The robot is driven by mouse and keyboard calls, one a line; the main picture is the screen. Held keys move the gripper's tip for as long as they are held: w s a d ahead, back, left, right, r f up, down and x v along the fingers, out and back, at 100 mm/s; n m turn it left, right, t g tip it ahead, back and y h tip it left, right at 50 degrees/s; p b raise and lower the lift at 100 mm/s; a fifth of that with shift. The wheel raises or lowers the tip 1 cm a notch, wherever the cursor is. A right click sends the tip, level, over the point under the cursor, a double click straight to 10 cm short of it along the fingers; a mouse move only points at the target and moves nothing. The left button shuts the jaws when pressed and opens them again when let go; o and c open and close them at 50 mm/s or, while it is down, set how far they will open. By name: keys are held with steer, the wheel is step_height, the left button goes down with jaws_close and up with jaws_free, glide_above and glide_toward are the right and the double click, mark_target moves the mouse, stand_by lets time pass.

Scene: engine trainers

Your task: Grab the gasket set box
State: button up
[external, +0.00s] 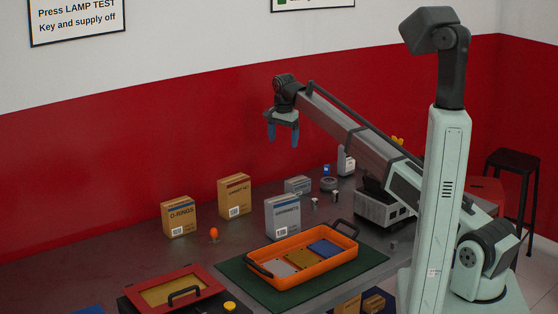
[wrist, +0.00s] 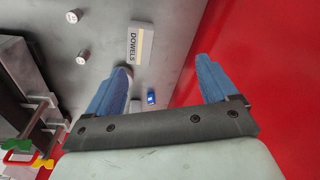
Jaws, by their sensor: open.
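The gasket set box (external: 234,197) is a tan carton standing upright on the grey workbench, near the red wall. Its label is small but seems to read as the gasket set. It does not show in the wrist view. My gripper (external: 282,133) is open and empty, with blue fingers pointing down. It hangs well above the bench, to the right of the gasket set box in the external view. In the wrist view my gripper (wrist: 162,70) has nothing between its fingers.
An O-rings box (external: 178,216) stands left of the gasket set box, a grey box (external: 282,217) to its right. A dowels box (wrist: 140,45) shows in the wrist view. An orange tray (external: 318,270) sits on a green mat (external: 362,262). A small orange-red object (external: 213,233) stands in front.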

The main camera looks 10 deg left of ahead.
mark_target(233, 179)
steer(key=s+a+m, duration=0.1)
steer(key=s+a, duration=0.4)
steer(key=s, duration=0.1)
steer(key=s+a+m+g, duration=0.1)
steer(key=s+a, duration=0.3)
steer(key=s, duration=0.2)
steer(key=s+a+m, duration=0.1)
steer(key=s+a, duration=0.4)
steer(key=s, duration=0.1)
steer(key=shift+a, duration=0.35)
steer(key=shift+a+f, duration=0.1)
steer(key=shift+f, duration=0.05)
step_height(233, 179, down, 8)
steer(key=shift+r, duration=0.1)
steer(key=shift+w+f, duration=0.15)
steer(key=shift+f, duration=1.3)
steer(key=shift+w+f, duration=0.15)
steer(key=shift+f, duration=1.25)
steer(key=shift+c, duration=0.5)
steer(key=c, duration=1.1)
